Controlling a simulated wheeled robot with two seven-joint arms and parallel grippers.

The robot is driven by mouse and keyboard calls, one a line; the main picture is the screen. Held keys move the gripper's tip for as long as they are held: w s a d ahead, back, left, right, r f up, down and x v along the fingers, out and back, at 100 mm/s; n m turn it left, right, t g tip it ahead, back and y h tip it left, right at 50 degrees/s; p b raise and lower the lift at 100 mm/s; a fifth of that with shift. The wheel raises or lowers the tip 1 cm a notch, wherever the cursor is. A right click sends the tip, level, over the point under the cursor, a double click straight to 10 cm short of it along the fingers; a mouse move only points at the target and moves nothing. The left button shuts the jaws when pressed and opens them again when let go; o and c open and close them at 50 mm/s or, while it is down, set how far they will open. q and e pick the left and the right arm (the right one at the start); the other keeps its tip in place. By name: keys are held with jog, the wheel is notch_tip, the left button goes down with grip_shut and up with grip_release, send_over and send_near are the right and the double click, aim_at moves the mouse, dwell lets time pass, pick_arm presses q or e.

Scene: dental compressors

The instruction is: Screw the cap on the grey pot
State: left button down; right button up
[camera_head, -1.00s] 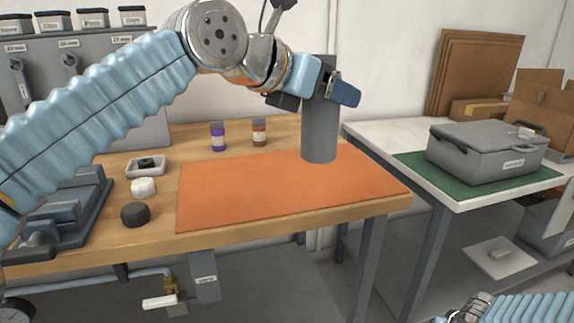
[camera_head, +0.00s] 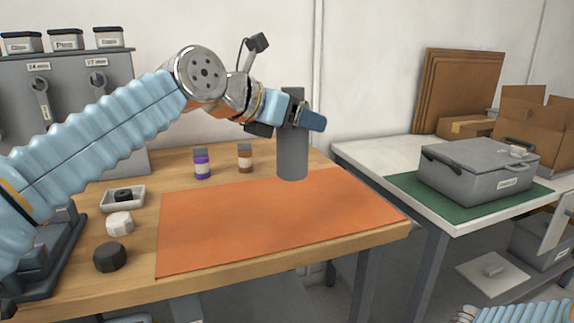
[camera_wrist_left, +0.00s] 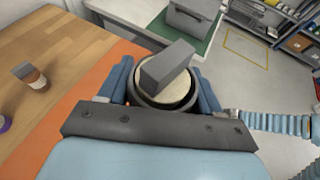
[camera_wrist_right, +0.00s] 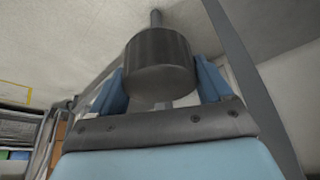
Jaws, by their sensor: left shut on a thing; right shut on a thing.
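The grey pot (camera_head: 292,155) is a tall upright cylinder above the far part of the orange mat; I cannot tell whether it touches. My left gripper (camera_head: 298,112) is shut on its upper part. In the left wrist view the pot's round rim (camera_wrist_left: 188,99) has a cream disc inside and a grey block (camera_wrist_left: 166,65) rising from it. In the right wrist view my right gripper (camera_wrist_right: 162,90) is shut on a dark grey round piece (camera_wrist_right: 158,58) with a thin stem; I cannot tell whether it is the cap. In the head view the right gripper is not clear.
On the bench, a black round piece (camera_head: 110,257), a white one (camera_head: 119,223) and a small tray (camera_head: 138,204) lie left of the orange mat (camera_head: 230,240). Two small jars, purple (camera_head: 202,165) and brown (camera_head: 245,160), stand behind it. A grey case (camera_head: 475,175) sits on the right table.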

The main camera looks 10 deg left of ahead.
pick_arm(q)
jog(key=w+a+f, duration=0.3)
jog(key=w+f, duration=0.3)
jog(key=shift+w+a+f, duration=0.15)
jog(key=shift+w+a, duration=0.05)
jog(key=shift+w, duration=0.2)
pick_arm(e)
jog(key=shift+f, duration=0.2)
pick_arm(q)
jog(key=shift+b, duration=0.3)
pick_arm(e)
jog(key=shift+f, duration=0.1)
pick_arm(q)
jog(key=shift+w+a+f+b, duration=0.1)
jog(key=shift+f+b, duration=0.1)
jog(key=shift+f, duration=0.5)
jog(key=shift+w+f+b, duration=0.15)
jog(key=shift+f+b, duration=0.1)
jog(key=shift+f, duration=0.4)
jog(key=shift+w+a+f+b, duration=0.1)
jog(key=shift+f+b, duration=0.1)
jog(key=shift+f, duration=0.5)
pick_arm(e)
jog(key=shift+f, duration=0.6)
pick_arm(q)
jog(key=shift+c, duration=1)
grip_release()
jog(key=shift+f, duration=0.15)
